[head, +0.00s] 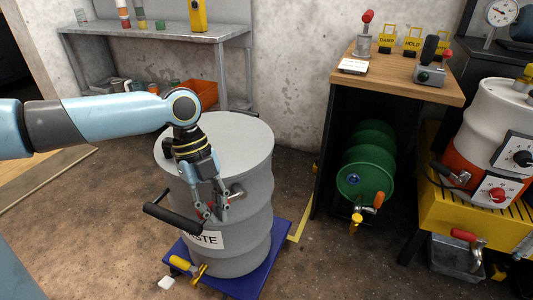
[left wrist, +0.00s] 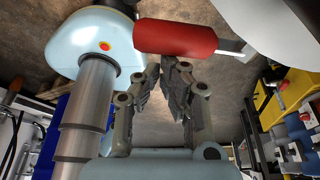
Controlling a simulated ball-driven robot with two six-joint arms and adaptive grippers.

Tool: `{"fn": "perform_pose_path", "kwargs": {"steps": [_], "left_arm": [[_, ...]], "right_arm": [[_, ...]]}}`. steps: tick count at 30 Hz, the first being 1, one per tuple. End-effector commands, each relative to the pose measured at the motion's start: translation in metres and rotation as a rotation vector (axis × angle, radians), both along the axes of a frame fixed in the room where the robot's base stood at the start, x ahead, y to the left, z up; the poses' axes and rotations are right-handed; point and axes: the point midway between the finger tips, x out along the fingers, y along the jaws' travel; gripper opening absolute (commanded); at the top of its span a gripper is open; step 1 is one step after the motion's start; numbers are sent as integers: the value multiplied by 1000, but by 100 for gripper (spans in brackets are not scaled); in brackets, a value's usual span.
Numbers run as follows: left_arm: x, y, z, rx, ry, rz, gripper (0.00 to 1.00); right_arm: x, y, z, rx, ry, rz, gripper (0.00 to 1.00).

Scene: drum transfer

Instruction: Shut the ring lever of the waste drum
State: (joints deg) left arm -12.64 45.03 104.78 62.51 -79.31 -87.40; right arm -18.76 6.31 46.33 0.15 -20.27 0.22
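The waste drum (head: 255,235) is grey with a flat lid and a white label, partly hidden, ending in "STE". It stands upright on a blue base. My left gripper (head: 213,216) points down in front of the drum's near side. Its fingers are apart, with a narrow gap at the tips and nothing visible held. A red grip shows large in the left wrist view (left wrist: 175,37), just beyond the fingertips, with a metal shank at its right end. In the head view the fingers mostly hide it. Contact cannot be told. My right gripper is in neither view.
A black bar handle (head: 172,216) juts out left of the gripper. A yellow-handled valve (head: 185,265) sits low at the drum's front. A wooden-topped stand (head: 400,75) with a green drum (head: 365,175) is to the right.

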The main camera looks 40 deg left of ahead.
Motion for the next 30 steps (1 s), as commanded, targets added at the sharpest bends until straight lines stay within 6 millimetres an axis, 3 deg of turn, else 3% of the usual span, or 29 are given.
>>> {"fn": "perform_pose_path", "kwargs": {"steps": [14, 30], "left_arm": [[-5, 11, -1, 1, 3, 2, 0], [-7, 7, 2, 0, 1, 5, 0]], "right_arm": [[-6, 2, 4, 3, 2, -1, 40], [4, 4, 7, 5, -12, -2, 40]]}}
